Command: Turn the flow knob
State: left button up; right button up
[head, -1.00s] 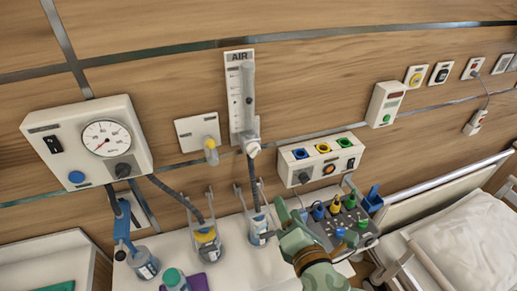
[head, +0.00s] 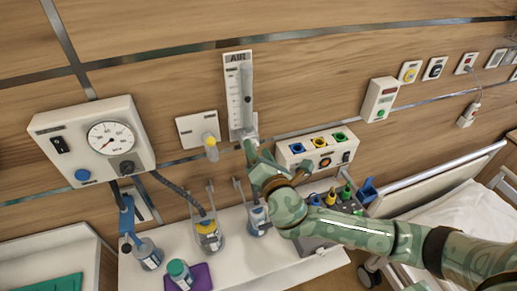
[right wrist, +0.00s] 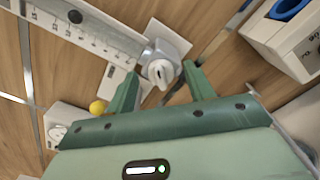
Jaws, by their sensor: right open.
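The AIR flowmeter (head: 233,92) is a white scaled plate with a clear tube, upright on the wood wall. Its light grey flow knob (right wrist: 160,71) is at the lower end and shows plainly in the right wrist view, with a raised grip bar. In the head view my right gripper largely hides the knob. My right gripper (right wrist: 158,76) is open, with one green finger on each side of the knob and a visible gap to it. It also shows in the head view (head: 258,153), just below the flowmeter. My left gripper is not in view.
A gauge box (head: 92,140) hangs at the left. A panel with coloured sockets (head: 318,149) is close right of my gripper. A wall outlet with a yellow knob (head: 199,130) is left of the flowmeter. Bottles and a jar (head: 208,236) stand on the white shelf below.

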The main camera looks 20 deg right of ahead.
jog(key=shift+w, duration=0.3)
jog(key=c, duration=1)
jog(key=shift+s+f, duration=0.1)
jog(key=shift+d+f+m+b, duration=0.15)
jog(key=shift+m+b, duration=1.45)
jog(key=shift+m, duration=1.2)
